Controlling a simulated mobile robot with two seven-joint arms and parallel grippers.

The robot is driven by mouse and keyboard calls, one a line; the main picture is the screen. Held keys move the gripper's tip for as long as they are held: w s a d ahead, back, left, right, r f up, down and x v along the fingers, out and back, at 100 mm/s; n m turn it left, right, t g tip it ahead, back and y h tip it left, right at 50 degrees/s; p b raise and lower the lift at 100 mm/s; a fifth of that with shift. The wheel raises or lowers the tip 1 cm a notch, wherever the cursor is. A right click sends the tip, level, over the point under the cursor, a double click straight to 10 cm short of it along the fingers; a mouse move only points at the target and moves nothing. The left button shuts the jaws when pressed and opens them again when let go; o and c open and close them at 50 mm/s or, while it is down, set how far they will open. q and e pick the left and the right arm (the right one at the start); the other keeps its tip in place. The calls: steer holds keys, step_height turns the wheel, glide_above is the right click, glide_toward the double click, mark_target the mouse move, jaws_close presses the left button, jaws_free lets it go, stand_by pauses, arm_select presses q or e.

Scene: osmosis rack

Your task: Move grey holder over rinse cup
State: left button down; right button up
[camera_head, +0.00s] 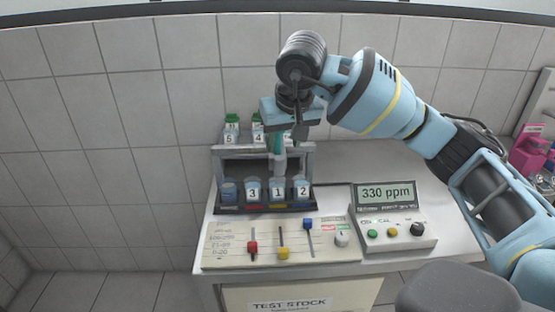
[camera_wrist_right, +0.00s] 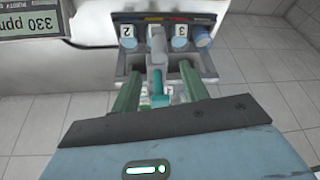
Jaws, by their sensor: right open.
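The grey holder (camera_head: 279,164) is an upright grey piece with a teal upper part, standing in front of the rack above the cup labelled 1 (camera_head: 277,191). In the right wrist view, the grey holder (camera_wrist_right: 158,45) has its teal end between my fingers. My right gripper (camera_head: 284,138) is around the teal part from above; its green fingers (camera_wrist_right: 160,76) are apart, with a gap on each side. A blue cup without a visible number (camera_head: 229,190) stands at the row's left end; no label tells whether it is the rinse cup. My left gripper is not in view.
Cups 3 (camera_head: 252,190) and 2 (camera_head: 302,190) flank cup 1. Green-capped bottles (camera_head: 232,130) stand on the grey rack (camera_head: 232,153) behind. A slider panel (camera_head: 220,240) and a 330 ppm meter (camera_head: 388,193) are in front and right.

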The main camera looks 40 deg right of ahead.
mark_target(280, 158)
steer(key=x, duration=0.7)
steer(key=shift+f, duration=0.2)
steer(key=shift+c, duration=0.5)
jaws_close()
